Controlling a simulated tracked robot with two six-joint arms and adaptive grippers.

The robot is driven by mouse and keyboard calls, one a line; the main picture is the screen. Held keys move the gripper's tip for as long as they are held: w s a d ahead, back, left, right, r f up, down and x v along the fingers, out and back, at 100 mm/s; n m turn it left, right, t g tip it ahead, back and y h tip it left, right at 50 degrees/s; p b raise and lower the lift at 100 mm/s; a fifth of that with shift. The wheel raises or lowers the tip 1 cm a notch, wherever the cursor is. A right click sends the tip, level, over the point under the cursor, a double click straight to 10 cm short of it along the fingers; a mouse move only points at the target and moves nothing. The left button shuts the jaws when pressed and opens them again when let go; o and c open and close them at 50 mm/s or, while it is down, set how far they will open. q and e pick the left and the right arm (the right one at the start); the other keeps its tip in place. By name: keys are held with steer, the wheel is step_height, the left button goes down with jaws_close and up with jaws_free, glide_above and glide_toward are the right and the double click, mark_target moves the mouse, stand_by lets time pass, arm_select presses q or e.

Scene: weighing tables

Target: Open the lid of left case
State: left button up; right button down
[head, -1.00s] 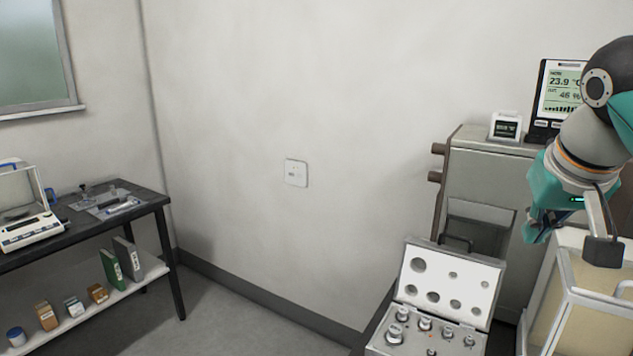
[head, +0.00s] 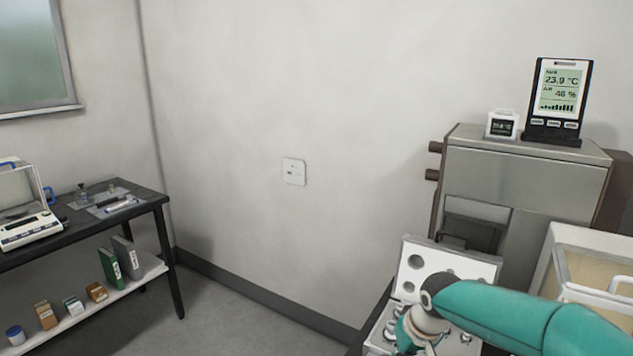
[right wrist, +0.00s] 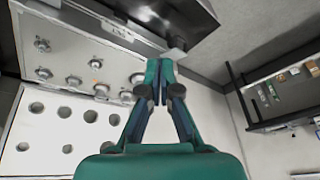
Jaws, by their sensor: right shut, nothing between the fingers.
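The case (head: 381,338) stands at the bottom right of the head view, with weights in its base. Its lid (head: 415,257) is up and tilted back, showing a white inside with round holes. My right arm crosses in front and hides much of the case and lid. In the right wrist view, the case base (right wrist: 112,60) holds several metal weights, and the white lid inside (right wrist: 45,135) shows at lower left. My right gripper (right wrist: 161,66) is shut and empty, beside the case's edge; contact cannot be told. My left gripper is not in view.
A metal cabinet (head: 530,178) with a display (head: 558,100) stands behind the case. A glass-sided box (head: 590,265) is at the right. A dark table (head: 150,192) with a balance (head: 28,228) stands at far left. The floor between is clear.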

steer(key=s+a+f+g+y, duration=0.1)
steer(key=s+f, duration=0.2)
steer(key=f, duration=0.4)
steer(key=s+a+f, duration=0.2)
steer(key=f, duration=0.4)
steer(key=s+a+f+m+g+y, duration=0.1)
steer(key=s+f, duration=0.7)
steer(key=s, duration=0.3)
steer(key=s+f+m+g, duration=0.1)
steer(key=s+f+m, duration=0.1)
steer(key=s+f, duration=0.6)
steer(key=s, duration=0.4)
steer(key=shift+s+a+f+m+y, duration=0.2)
steer(key=shift+a+m+y, duration=0.1)
steer(key=shift+a+y, duration=0.1)
steer(key=c, duration=1.9)
jaws_free()
step_height(320, 180, down, 4)
steer(key=b, duration=0.4)
steer(key=shift+f, duration=0.1)
steer(key=o, duration=0.3)
steer(key=shift+f, duration=0.2)
steer(key=shift+o, duration=2)
steer(key=shift+r, duration=0.1)
steer(key=shift+w, duration=0.1)
